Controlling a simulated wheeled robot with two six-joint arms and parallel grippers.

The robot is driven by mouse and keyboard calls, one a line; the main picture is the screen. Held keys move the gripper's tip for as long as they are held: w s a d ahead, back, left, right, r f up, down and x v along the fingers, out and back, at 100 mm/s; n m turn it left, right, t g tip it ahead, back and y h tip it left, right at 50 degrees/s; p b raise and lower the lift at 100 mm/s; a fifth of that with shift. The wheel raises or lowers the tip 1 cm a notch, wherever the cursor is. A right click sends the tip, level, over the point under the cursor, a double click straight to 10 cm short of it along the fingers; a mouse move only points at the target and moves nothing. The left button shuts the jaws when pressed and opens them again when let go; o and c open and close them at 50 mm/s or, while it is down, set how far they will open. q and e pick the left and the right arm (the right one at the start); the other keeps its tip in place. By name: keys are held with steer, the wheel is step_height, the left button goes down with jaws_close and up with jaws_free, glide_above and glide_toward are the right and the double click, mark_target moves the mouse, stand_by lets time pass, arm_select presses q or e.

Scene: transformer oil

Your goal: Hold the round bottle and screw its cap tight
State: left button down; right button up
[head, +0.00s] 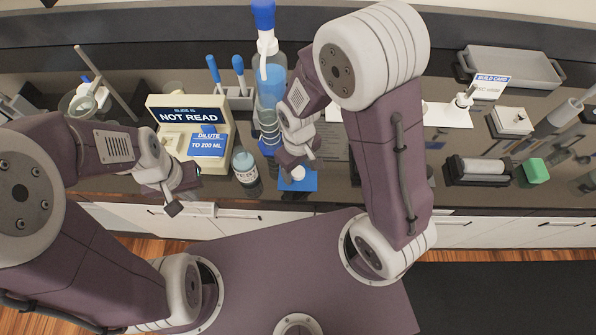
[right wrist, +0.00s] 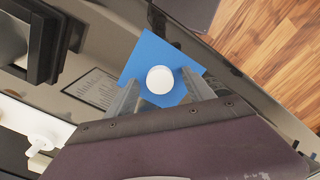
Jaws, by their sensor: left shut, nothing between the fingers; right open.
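The round bottle (head: 245,167), pale with a printed label, stands upright near the counter's front edge; its top looks like an open rim, though it is small. A white round cap (head: 298,173) lies on a blue square mat (head: 309,183), right of the bottle. The cap (right wrist: 160,80) and mat (right wrist: 147,52) also show in the right wrist view. My right gripper (head: 294,166) is open over the mat, its fingers on either side of the cap; contact cannot be told. My left gripper (head: 176,205) is shut and empty, left of the bottle, apart from it.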

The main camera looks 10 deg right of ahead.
mark_target(298, 172)
jaws_close()
steer(key=shift+r, duration=0.1)
step_height(298, 172, up, 4)
steer(key=shift+s+r, duration=0.1)
steer(key=shift+r, duration=0.1)
steer(key=s+r, duration=0.6)
steer(key=s, duration=0.5)
steer(key=shift+s+d+r, duration=0.15)
steer(key=shift+s+r, duration=0.05)
steer(key=shift+r, duration=0.05)
